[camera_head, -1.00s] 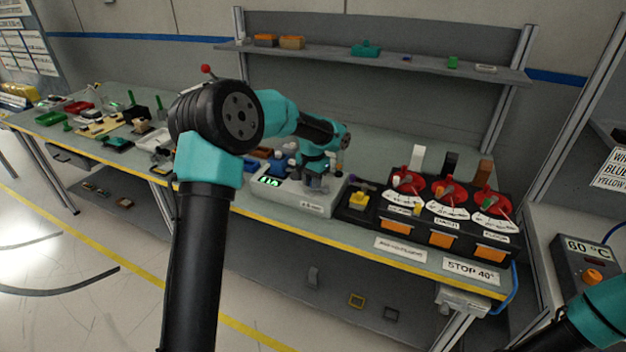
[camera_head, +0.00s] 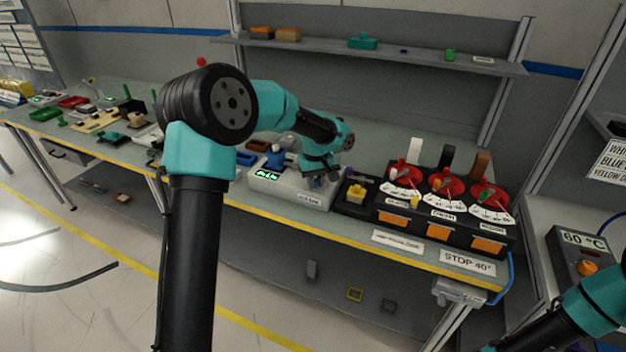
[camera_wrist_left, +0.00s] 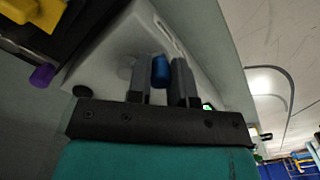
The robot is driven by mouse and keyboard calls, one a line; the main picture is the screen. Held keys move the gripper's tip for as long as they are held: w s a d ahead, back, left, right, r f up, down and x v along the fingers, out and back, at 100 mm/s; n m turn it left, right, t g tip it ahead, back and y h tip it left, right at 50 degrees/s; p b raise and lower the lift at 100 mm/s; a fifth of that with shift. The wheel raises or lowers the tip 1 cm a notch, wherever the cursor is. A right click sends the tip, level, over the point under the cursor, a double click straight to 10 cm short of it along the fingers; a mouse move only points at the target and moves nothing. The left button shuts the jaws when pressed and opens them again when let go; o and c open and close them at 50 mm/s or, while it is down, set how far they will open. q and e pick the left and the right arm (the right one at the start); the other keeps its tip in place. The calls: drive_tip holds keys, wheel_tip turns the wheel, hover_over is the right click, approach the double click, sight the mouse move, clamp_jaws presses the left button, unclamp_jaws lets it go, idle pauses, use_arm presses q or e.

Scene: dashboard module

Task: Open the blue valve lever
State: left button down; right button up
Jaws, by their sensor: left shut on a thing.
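The blue valve lever (camera_wrist_left: 160,70) shows between the two dark fingers of my left gripper (camera_wrist_left: 163,82) in the left wrist view. The fingers are shut on it, one on each side. The lever is over the pale grey module box (camera_wrist_left: 107,62). In the head view my left gripper (camera_head: 322,178) is low at the right end of that box (camera_head: 290,191), and the lever is hidden there by the gripper. The opening angle of the lever cannot be told. My right arm shows at the lower right, but its gripper is out of view.
A dark panel with red dials (camera_head: 445,186) and orange tabs stands right of the box. A yellow part (camera_head: 356,193) sits between them. A purple knob (camera_wrist_left: 42,76) shows in the left wrist view. Bins and small parts cover the bench's left side. A shelf (camera_head: 380,53) runs behind.

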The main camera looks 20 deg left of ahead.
use_arm(q)
drive_tip(key=shift+d+n, duration=0.25)
drive_tip(key=shift+n, duration=0.45)
drive_tip(key=shift+d+n, duration=0.2)
drive_tip(key=shift+n, duration=0.5)
drive_tip(key=c, duration=1)
unclamp_jaws()
drive_tip(key=shift+r, duration=0.15)
wheel_tip(320, 180, up, 17)
drive_tip(key=shift+r, duration=0.1)
